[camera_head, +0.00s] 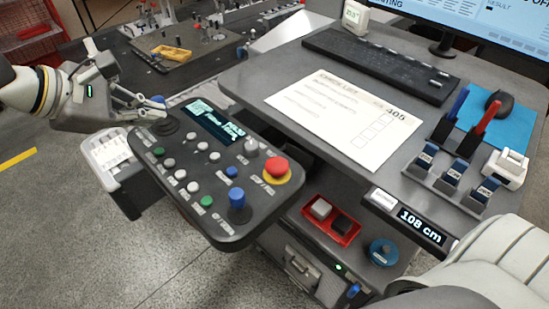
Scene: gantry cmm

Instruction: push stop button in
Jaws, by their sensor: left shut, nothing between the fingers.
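The red mushroom stop button (277,168) sits on a yellow ring at the right side of the dark control panel (236,226) in the head view. It stands up from the panel face. My left gripper (158,107) is shut and empty at the panel's far left corner, over or beside a round black control (167,126). I cannot tell if it touches the panel. It is well to the left of the stop button, and nothing covers the button. My right gripper is not in view.
The panel has a lit display (216,122), a blue knob (237,197) and several small buttons. The grey desk (255,82) to the right holds a paper sheet (345,118), a keyboard (380,64) and a pen holder (455,135). A red tray (345,238) lies below.

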